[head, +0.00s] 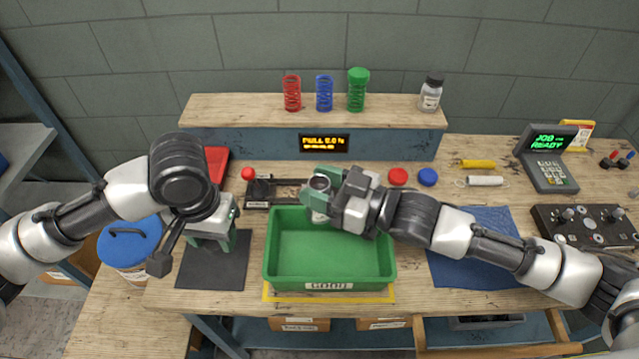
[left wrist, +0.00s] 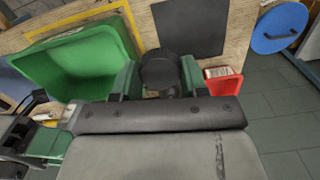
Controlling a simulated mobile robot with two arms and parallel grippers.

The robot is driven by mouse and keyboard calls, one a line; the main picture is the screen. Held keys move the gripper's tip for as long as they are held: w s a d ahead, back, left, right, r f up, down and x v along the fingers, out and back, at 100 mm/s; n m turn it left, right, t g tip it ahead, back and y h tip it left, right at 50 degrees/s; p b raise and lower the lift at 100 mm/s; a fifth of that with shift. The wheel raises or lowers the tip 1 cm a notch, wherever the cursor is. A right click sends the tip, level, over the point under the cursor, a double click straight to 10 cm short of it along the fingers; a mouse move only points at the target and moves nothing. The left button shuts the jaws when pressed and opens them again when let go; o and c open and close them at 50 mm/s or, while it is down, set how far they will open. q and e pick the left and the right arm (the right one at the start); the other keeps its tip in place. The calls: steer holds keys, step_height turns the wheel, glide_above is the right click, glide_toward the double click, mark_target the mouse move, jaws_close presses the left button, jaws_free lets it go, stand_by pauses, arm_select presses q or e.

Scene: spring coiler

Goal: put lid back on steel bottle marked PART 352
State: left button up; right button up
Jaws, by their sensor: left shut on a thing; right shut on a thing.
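An open steel bottle (head: 320,216) stands upright in my right gripper (head: 322,199), over the back of the green bin. Its open mouth faces up; its marking is not readable. My left gripper (head: 215,240) is over the dark mat, left of the bin, apart from the bottle. In the left wrist view, a round black lid (left wrist: 159,69) sits between the fingers of my left gripper (left wrist: 160,80), which is shut on it. The lid is hidden by the gripper in the head view. My right gripper also shows at the left wrist view's lower left (left wrist: 48,140).
The green bin (head: 330,284) stands on the bench's front middle. A dark mat (head: 203,276) lies left of it, a red tray (head: 217,160) behind that. The shelf (head: 395,112) holds several springs and a black-capped bottle (head: 431,93). A blue-lidded bucket (head: 128,245) stands at left.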

arm_select(q)
steer(key=w+d+r+m, duration=0.35)
steer(key=d+r, duration=0.25)
steer(key=d, duration=0.3)
glide_toward(321, 176)
steer(key=shift+s+f, duration=0.65)
steer(key=shift+s, duration=0.05)
steer(key=shift+a, duration=0.1)
steer(key=shift+f, duration=2.05)
steer(key=shift+f, duration=0.9)
steer(key=shift+f, duration=0.55)
steer(key=o, duration=0.8)
steer(key=shift+c, duration=0.2)
steer(key=shift+o, duration=0.6)
